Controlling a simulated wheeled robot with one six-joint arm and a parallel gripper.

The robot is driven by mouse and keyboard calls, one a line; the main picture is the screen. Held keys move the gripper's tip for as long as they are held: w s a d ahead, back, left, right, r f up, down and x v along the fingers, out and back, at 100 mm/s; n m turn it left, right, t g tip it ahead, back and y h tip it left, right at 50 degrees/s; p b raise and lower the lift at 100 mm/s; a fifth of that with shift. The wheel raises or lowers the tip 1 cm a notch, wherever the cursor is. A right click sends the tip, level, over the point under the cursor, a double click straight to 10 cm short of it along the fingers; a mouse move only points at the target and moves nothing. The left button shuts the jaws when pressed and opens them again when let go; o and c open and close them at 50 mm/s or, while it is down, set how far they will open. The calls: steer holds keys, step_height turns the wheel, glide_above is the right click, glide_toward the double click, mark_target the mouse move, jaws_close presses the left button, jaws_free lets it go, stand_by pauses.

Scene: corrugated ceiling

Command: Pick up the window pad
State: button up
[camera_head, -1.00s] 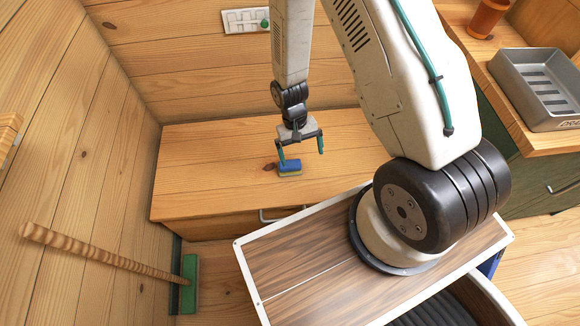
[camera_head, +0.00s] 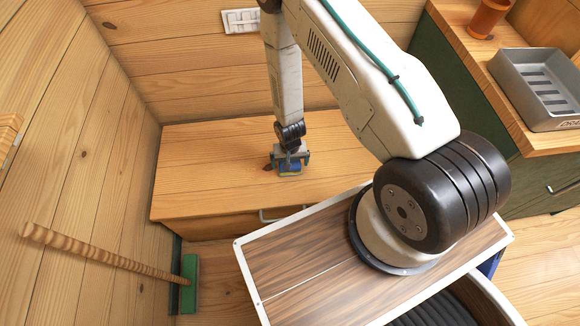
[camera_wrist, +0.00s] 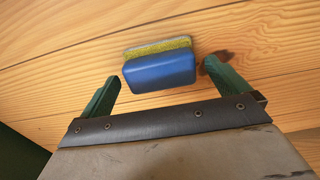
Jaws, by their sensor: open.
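The window pad (camera_wrist: 160,70) is a small block with a blue body and a yellow layer, lying on a wooden chest top. In the head view the window pad (camera_head: 290,169) is partly covered by my gripper (camera_head: 289,164). In the wrist view my gripper (camera_wrist: 162,80) is open, with one green finger on each side of the pad. The left fingertip is just left of the pad's left end, and the right fingertip is close to its right end. Small gaps show on both sides.
The wooden chest (camera_head: 200,180) has clear top space around the pad. A wooden wall stands behind it with a white socket plate (camera_head: 240,21). A broom (camera_head: 110,260) leans at the left. A grey tray (camera_head: 540,88) and brown cup (camera_head: 487,17) sit on the right counter.

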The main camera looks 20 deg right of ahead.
step_height(320, 180, down, 2)
steer(key=shift+f, duration=0.2)
steer(key=c, duration=1)
steer(key=shift+r, duration=0.5)
steer(key=r, duration=0.2)
steer(key=shift+s+r, duration=0.35)
steer(key=s+r, duration=0.1)
steer(key=s, duration=1.4)
steer(key=shift+s+r, duration=0.15)
steer(key=shift+s, duration=0.05)
